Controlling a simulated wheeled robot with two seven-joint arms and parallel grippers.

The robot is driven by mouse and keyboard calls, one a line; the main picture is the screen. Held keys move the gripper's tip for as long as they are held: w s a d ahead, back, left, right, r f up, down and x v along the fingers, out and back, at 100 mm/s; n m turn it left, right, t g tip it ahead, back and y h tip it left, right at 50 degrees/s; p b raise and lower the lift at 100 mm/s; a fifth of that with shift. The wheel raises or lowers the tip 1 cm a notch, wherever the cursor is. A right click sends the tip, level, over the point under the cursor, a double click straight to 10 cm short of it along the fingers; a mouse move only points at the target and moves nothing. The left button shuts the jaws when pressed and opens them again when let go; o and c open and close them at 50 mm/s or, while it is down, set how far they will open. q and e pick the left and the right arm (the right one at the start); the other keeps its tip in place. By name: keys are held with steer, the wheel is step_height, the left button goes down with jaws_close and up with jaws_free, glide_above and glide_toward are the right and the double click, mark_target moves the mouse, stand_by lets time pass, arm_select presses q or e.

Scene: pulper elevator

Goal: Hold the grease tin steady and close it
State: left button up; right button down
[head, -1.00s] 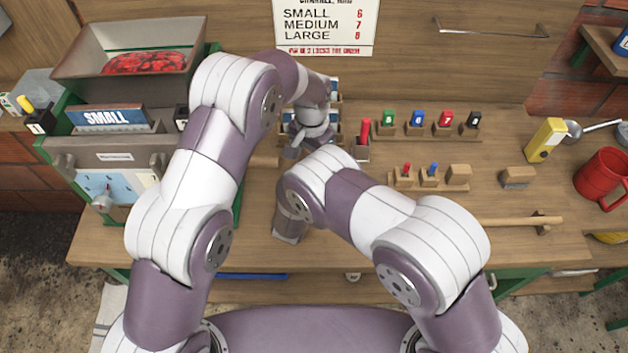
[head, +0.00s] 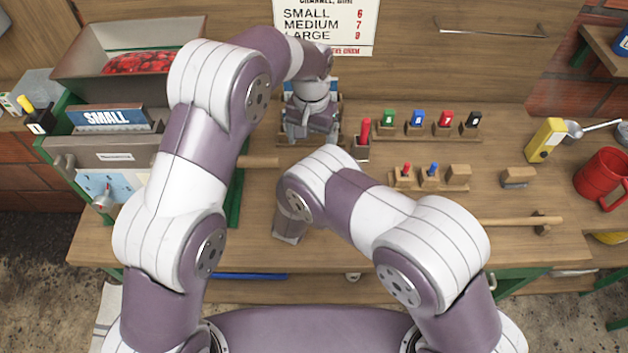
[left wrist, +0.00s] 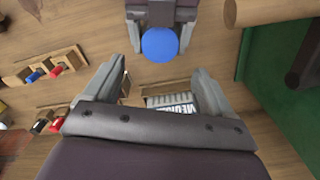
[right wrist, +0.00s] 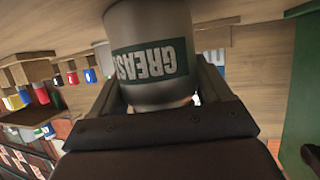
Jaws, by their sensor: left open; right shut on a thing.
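The grey grease tin (right wrist: 152,45) with a green GREASE label shows upside down in the right wrist view. My right gripper (right wrist: 158,88) is shut on it, a finger on each side. In the left wrist view a round blue top (left wrist: 159,45) shows at my right gripper's grey fingers; whether it is a lid or the tin's contents I cannot tell. My left gripper (left wrist: 161,75) is open and empty, apart from the blue top. In the head view my left gripper (head: 313,133) is at the rack below the sign. The tin is hidden there behind my right arm.
A MEDIUM plate (left wrist: 172,104) in a wooden holder lies below my left gripper. A red-handled tool (head: 364,138) and a row of coloured blocks (head: 417,120) stand to its right. The SMALL machine (head: 110,155) is at left. A red mug (head: 600,175) stands far right.

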arm_select(q)
steer(key=shift+f, duration=4)
steer(key=c, duration=1.1)
steer(key=m, duration=0.3)
steer(key=o, duration=1.2)
steer(key=shift+s, duration=0.1)
